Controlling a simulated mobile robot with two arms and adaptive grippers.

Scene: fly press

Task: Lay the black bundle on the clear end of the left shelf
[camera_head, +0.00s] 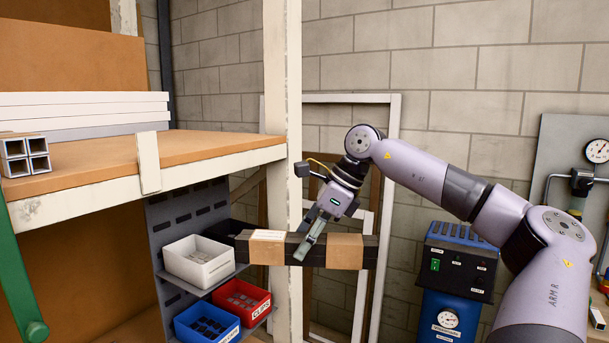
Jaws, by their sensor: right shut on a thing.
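The black bundle (305,249) is a long dark bar pack with tan bands around it. My right gripper (308,245) is shut on it near its middle and holds it level in the air, in front of the white post. Its left end reaches over the small bins. The left shelf (200,150) is a wooden board with a pale front edge, higher in the picture than the bundle. White boards and a small stack of square tubes lie on its back and left parts; its right end is bare. My left gripper is not in view.
A white upright post (283,90) stands at the shelf's right end. A white bin (199,261), a red bin (242,302) and a blue bin (207,322) sit below the shelf. A green bar (18,280) stands at the left. A blue machine (449,290) stands right.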

